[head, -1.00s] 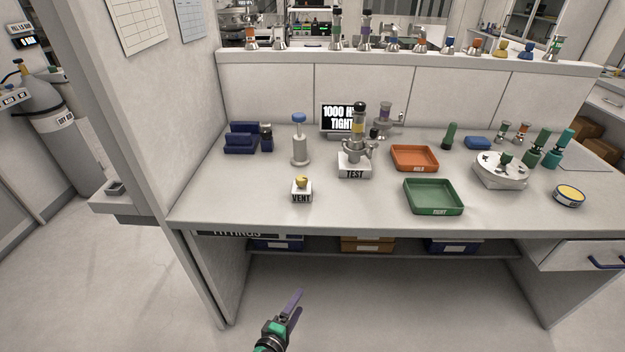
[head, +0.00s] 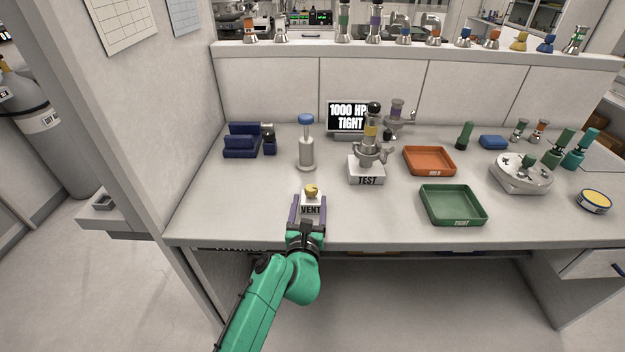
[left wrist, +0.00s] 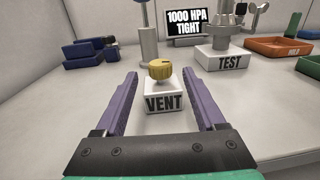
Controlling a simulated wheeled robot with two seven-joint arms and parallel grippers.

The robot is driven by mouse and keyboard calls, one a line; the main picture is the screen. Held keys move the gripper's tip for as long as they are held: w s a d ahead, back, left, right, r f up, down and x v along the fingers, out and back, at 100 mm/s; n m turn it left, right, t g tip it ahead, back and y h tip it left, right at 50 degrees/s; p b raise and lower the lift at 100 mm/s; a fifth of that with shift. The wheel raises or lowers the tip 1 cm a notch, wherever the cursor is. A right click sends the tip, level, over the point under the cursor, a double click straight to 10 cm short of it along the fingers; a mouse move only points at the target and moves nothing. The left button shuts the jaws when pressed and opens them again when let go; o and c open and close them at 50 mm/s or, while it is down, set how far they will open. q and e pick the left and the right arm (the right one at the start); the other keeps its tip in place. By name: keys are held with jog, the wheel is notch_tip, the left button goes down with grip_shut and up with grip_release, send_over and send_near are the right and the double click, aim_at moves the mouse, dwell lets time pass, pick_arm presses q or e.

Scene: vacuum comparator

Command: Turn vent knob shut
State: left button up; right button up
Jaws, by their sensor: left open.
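The yellow vent knob (head: 311,190) sits on top of a white block labelled VENT (head: 311,209) near the front of the bench. In the left wrist view the knob (left wrist: 160,69) and its VENT block (left wrist: 164,98) are straight ahead, between the fingers. My left gripper (head: 310,208) is open, its two purple fingers spread to either side of the block. In the left wrist view the gripper (left wrist: 163,90) holds nothing, and the fingers look apart from the knob. My right gripper is out of view.
Behind the knob stands a blue-topped cylinder (head: 306,148). The TEST block (head: 366,170) with its fitting is to the right, before a screen (head: 348,116) reading 1000 HPA TIGHT. Orange (head: 430,161) and green (head: 453,205) trays lie further right.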

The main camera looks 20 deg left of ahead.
aim_at(312, 185)
pick_arm(q)
jog(key=w, duration=0.3)
jog(key=w+a, duration=0.1)
jog(key=w, duration=0.4)
jog(key=shift+w+a+f, duration=0.1)
jog(key=shift+w+a, duration=0.2)
jog(key=shift+w, duration=0.05)
